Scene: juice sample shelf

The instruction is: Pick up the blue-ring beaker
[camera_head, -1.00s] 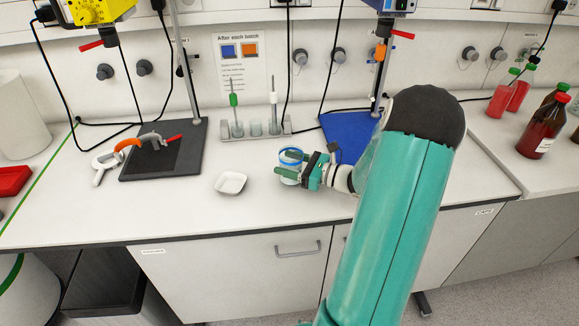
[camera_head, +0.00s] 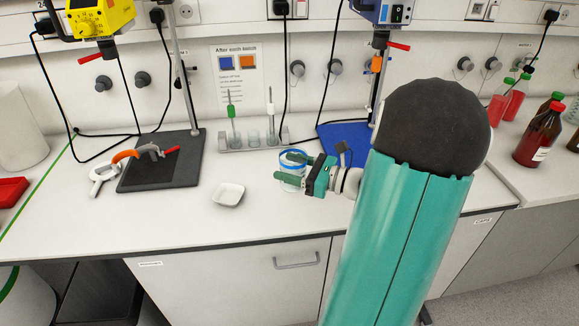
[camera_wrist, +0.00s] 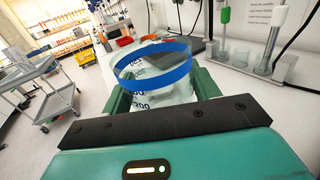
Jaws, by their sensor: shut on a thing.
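The blue-ring beaker (camera_head: 291,161) is clear glass with a blue band near its rim. In the head view it is at the end of my gripper (camera_head: 290,169), whose green fingers lie on both sides of it. The wrist view shows the blue band and dark markings of the beaker (camera_wrist: 152,72) upright between the fingers of my gripper (camera_wrist: 160,95). My gripper is shut on the beaker. The beaker's base is hidden, so I cannot tell whether it touches the bench.
A white square dish (camera_head: 228,194) lies left of the beaker on the bench (camera_head: 180,225). Behind stands a rack (camera_head: 255,146) with probes. A blue stand base (camera_head: 345,140) is behind my arm. A dark stand plate (camera_head: 160,165) with clamps is farther left.

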